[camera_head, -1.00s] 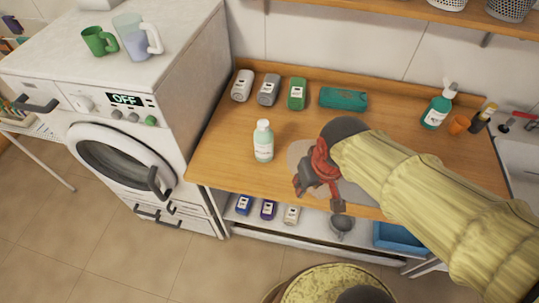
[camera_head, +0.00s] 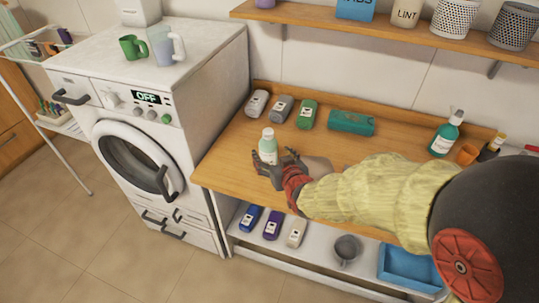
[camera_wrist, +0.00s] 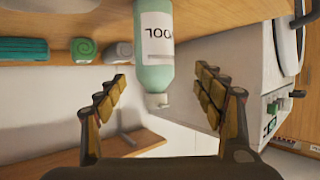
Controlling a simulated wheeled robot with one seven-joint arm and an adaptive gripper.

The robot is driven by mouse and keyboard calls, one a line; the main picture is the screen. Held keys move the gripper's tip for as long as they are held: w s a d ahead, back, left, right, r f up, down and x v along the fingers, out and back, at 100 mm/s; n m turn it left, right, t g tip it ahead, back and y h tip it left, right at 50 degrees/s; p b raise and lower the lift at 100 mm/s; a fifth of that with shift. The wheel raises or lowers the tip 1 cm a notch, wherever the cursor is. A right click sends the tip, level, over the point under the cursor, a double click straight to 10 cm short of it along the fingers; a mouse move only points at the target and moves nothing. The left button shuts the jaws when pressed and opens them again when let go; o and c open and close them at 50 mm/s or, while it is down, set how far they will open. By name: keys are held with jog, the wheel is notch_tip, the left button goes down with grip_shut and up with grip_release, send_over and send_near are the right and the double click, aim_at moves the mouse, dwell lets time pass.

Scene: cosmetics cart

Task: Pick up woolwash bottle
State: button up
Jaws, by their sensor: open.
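The woolwash bottle (camera_head: 268,147) is pale green with a white label and stands upright on the wooden counter (camera_head: 235,150). My gripper (camera_head: 273,166) is open in front of it, and its fingers partly hide the bottle's lower part. In the wrist view, which is upside down, the bottle (camera_wrist: 154,38) shows between the spread fingers of my gripper (camera_wrist: 160,80), with part of its label legible. A gap shows between the bottle and each finger in that view.
Grey and green bottles (camera_head: 307,115) and a teal cylinder (camera_head: 351,123) stand or lie behind. A pump bottle (camera_head: 446,136) and orange cup (camera_head: 467,154) are at right. A washing machine (camera_head: 130,160) borders the counter's left. A lower shelf holds small bottles and a blue tray (camera_head: 410,268).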

aim_at(268, 145)
jog(key=x, duration=0.2)
jog(key=b+x, duration=0.1)
jog(key=x, duration=0.2)
jog(key=b+x, duration=0.1)
jog(key=x, duration=0.1)
jog(key=shift+w+d, duration=0.3)
jog(key=shift+d, duration=0.05)
jog(key=c, duration=0.4)
jog(key=c, duration=1.1)
jog(key=shift+r, duration=0.1)
jog(key=shift+c, duration=0.3)
